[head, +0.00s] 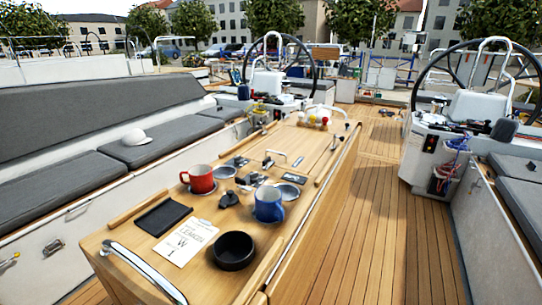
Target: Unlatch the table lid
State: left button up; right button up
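The wooden cockpit table (300,145) runs from the front of the picture away toward the steering wheels, with its top closed flat. Several small dark metal fittings sit on its top: a dark plate (290,179) in the middle, another (237,161) to its left, and a small upright handle-like fitting (268,160) between them. I cannot tell which of these is the lid's latch or whether it is fastened. Neither of my grippers shows in the head view.
On the table stand a red mug (201,179), a blue mug (268,204), a black bowl (233,251), a dark tablet-like pad (163,217) and a printed card (187,242). A metal rail (143,268) crosses the near end. Clear deck (375,230) lies to the right; cushioned benches flank both sides.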

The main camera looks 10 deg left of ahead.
aim_at(268, 163)
jog(key=i+l+u, duration=0.15)
jog(key=l, duration=0.2)
jog(key=i+l+u, duration=0.35)
jog(key=l, duration=0.4)
jog(key=i+l+u, duration=0.2)
jog(key=l, duration=0.25)
jog(key=i+l+u, duration=0.15)
jog(key=l, duration=0.25)
jog(key=i+l+u, duration=0.15)
jog(key=l, duration=0.3)
jog(key=k, duration=0.05)
